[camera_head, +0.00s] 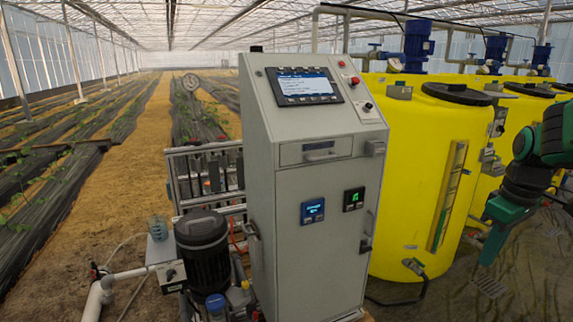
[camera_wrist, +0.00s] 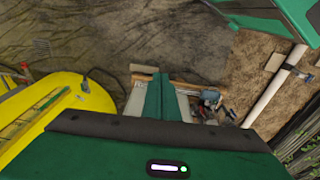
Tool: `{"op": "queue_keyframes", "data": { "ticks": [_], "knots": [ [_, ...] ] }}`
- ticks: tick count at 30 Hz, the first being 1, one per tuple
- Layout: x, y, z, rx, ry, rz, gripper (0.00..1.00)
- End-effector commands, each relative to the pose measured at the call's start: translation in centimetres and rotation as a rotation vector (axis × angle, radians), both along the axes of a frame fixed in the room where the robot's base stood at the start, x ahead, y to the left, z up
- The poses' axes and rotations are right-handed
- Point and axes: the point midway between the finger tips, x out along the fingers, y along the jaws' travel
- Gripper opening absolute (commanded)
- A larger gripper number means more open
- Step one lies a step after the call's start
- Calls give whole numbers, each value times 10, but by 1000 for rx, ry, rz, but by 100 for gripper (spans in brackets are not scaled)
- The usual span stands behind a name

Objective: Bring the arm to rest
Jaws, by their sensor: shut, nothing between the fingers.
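My gripper (camera_head: 487,262) is at the right of the head view, in front of the yellow tanks and to the right of the grey cabinet. It is green and dark and points downward in free air. In the wrist view its two green fingers (camera_wrist: 156,78) are together, with nothing between them. My arm is bent and reaches in from the right edge, so most of it is out of the picture.
The grey control cabinet (camera_head: 305,215) with a screen (camera_head: 303,86) stands in the middle. A yellow tank (camera_head: 415,180) stands behind it. A black pump motor (camera_head: 203,250) and white pipe (camera_head: 100,295) are at lower left. Bare floor lies below my gripper.

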Motion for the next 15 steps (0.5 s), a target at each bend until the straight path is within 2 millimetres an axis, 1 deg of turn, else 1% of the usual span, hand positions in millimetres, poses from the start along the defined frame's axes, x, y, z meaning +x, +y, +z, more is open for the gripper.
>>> {"op": "queue_keyframes", "data": {
  "ticks": [1, 2, 3, 5, 6, 9, 12, 15],
  "knots": [
    [-25, 4, 0, 13, 8, -99, 0],
    [-39, 6, -1, 19, 15, -161, 0],
    [-57, 9, -3, 27, 25, -244, 0],
    [-84, 13, -6, 36, 39, -368, 0],
    [-102, 16, -10, 40, 49, -451, 0],
    [-142, 25, -18, 47, 71, -640, 0],
    [-174, 31, -27, 48, 89, -795, 0],
    [-196, 36, -34, 46, 101, -902, 0]
  ]
}}
